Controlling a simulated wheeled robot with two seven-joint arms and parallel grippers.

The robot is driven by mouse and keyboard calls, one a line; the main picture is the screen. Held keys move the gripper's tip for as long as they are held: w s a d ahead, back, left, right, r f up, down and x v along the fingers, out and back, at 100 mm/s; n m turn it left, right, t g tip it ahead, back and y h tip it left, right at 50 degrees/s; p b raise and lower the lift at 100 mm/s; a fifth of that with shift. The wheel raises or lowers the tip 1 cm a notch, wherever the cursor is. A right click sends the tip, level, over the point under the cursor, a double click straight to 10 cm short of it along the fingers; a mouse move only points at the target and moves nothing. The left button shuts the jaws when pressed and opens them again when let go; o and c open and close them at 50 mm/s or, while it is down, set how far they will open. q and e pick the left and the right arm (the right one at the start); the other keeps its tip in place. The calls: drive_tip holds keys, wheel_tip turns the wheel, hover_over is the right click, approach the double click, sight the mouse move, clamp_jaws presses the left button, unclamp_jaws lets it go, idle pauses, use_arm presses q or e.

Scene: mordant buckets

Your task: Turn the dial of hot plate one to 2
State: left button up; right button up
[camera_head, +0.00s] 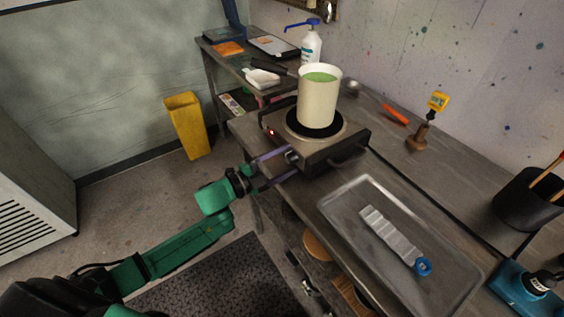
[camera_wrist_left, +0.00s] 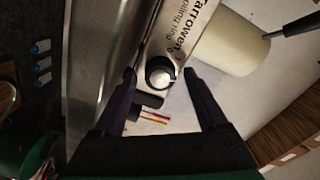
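Hot plate one, presumably the only hot plate (camera_head: 345,145) in view, stands on the bench with a black round top and a small red light on its front. Its dial (camera_head: 291,156) is on the front face, partly hidden by my gripper. In the left wrist view the dial (camera_wrist_left: 160,72) is a round silver-and-black knob below printed lettering. My left gripper (camera_head: 280,163) is at the front face. In the left wrist view its fingers (camera_wrist_left: 159,74) are apart, one on each side of the dial, with gaps visible. The dial's setting is not readable. My right gripper is not in view.
A tall cream pot (camera_head: 317,103) with green liquid stands on the hot plate, its dark handle pointing left. A metal tray (camera_head: 345,200) with a strip lies to the right. A yellow bin (camera_head: 187,125) stands on the floor. A black container (camera_head: 527,203) is far right.

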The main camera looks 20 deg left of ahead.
use_arm(q)
drive_tip(key=shift+s+a+f, duration=0.15)
drive_tip(key=shift+s+a, duration=0.25)
drive_tip(key=b+v, duration=0.1)
drive_tip(key=v, duration=1.2)
drive_tip(key=shift+s, duration=0.2)
drive_tip(key=s+a+f+n+g+y, duration=0.15)
drive_tip(key=a+f+n+y, duration=0.3)
drive_tip(key=f, duration=0.45)
drive_tip(key=s+a+f+n+y, duration=0.25)
drive_tip(key=a+f, duration=0.25)
drive_tip(key=f, duration=0.4)
drive_tip(key=s+a+f+n+g+y, duration=0.1)
drive_tip(key=a+f+n+y, duration=0.35)
drive_tip(key=f, duration=0.35)
drive_tip(key=s+d+f+n+g, duration=0.2)
drive_tip(key=s+f+g, duration=0.1)
drive_tip(key=s+f, duration=0.55)
drive_tip(key=s+d+f+n+g, duration=0.2)
drive_tip(key=s+f+g, duration=0.1)
drive_tip(key=s+f, duration=0.5)
drive_tip(key=s+d+f+n+g, duration=0.2)
drive_tip(key=s+d+f+g, duration=0.2)
drive_tip(key=s, duration=0.5)
drive_tip(key=d+f, duration=0.2)
drive_tip(key=d, duration=0.1)
drive_tip(key=shift+s+f, duration=0.4)
